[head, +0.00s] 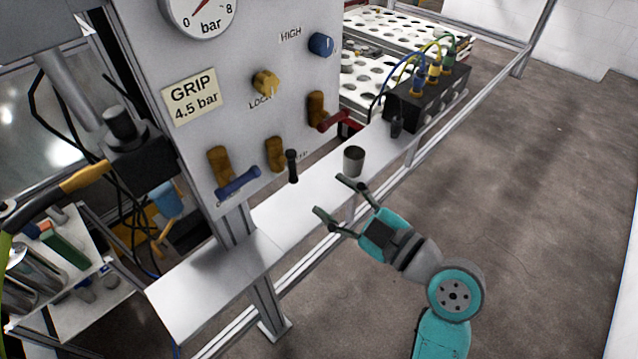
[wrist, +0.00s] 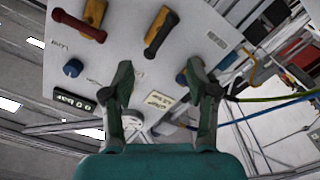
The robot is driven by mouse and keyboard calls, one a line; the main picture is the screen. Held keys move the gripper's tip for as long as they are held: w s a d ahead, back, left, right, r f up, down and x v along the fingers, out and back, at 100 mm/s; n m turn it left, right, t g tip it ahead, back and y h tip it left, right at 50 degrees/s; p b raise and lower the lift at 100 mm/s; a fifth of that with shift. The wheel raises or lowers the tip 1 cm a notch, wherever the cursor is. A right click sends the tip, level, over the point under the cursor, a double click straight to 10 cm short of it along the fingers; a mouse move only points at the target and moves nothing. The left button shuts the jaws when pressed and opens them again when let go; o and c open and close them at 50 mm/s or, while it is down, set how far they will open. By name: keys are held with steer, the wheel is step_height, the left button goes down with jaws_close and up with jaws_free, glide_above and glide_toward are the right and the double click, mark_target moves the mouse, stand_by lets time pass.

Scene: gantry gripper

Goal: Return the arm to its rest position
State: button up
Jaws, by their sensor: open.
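My gripper (head: 328,194) is open and empty in the head view, with its two fingers spread apart. It is in front of the narrow metal shelf, at the end of my teal arm, which reaches in from the lower right. A grey cup (head: 353,161) stands on the shelf just beyond the upper finger, and I cannot tell the exact gap. In the wrist view both fingers (wrist: 160,72) show apart with nothing between them, pointing toward the valve panel (wrist: 125,40).
The panel carries a red lever (head: 333,121), a black lever (head: 292,166), a blue lever (head: 238,182) and a yellow knob (head: 266,83). A black connector box (head: 428,100) with cables sits along the shelf (head: 290,208). The floor (head: 560,200) at right is clear.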

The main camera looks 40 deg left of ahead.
steer(key=shift+d, duration=0.55)
steer(key=d+f+m+t+h, duration=0.6)
steer(key=d+f+m+t, duration=0.3)
steer(key=d+f+m, duration=0.6)
steer(key=s+d+f+m+t+h, duration=0.1)
steer(key=s+d+f+m+h, duration=0.2)
steer(key=d, duration=0.4)
steer(key=s+d+f+m+t+h, duration=0.1)
steer(key=s+d+f+t+h, duration=0.15)
steer(key=s+d+f, duration=0.35)
steer(key=s+d+r+m+h, duration=0.2)
steer(key=s+d, duration=0.3)
steer(key=s, duration=0.4)
steer(key=s+d+r+m+h, duration=0.3)
steer(key=s+d, duration=0.3)
steer(key=s, duration=0.3)
steer(key=shift+s+r+t+h, duration=0.3)
steer(key=shift+r+t+h, duration=0.1)
steer(key=shift+h, duration=0.35)
